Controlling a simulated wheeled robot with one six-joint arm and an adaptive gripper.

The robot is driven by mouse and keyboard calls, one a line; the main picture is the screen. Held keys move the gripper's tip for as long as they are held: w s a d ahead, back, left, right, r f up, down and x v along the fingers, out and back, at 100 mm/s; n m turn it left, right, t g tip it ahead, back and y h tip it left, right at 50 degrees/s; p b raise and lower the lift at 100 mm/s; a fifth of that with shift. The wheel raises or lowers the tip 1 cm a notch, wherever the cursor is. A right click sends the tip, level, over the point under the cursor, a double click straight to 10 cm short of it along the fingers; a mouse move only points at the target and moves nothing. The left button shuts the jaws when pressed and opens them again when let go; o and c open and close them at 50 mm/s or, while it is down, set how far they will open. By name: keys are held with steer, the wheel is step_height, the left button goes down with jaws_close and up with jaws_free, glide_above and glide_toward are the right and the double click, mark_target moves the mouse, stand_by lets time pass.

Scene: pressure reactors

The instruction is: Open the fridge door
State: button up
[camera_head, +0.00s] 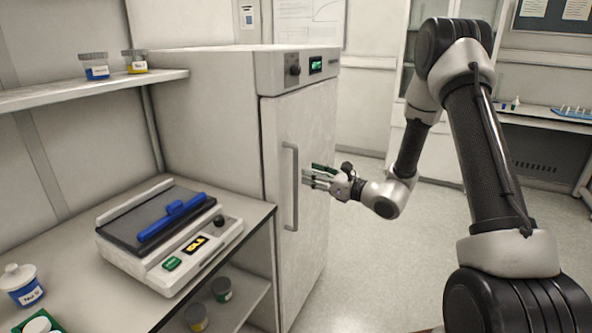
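The fridge (210,105) is a tall white cabinet left of centre, with a dark knob and a lit green display on its top panel. Its door (310,155) looks shut. A vertical grey bar handle (290,187) runs along the door's left side. My gripper (306,178) is in front of the door, just right of the handle in the picture, with its fingers pointing left toward it. The fingers look spread apart and nothing shows between them. I cannot tell from this view whether a fingertip touches the handle or the door.
A bench (75,225) at left holds a balance (170,240) with a blue object on it. Jars (96,68) stand on a shelf above, and a white pot (22,285) is at lower left. The floor (375,255) right of the fridge is clear.

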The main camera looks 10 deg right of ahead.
steer(key=x, duration=0.7)
steer(key=shift+f, duration=0.1)
jaws_close()
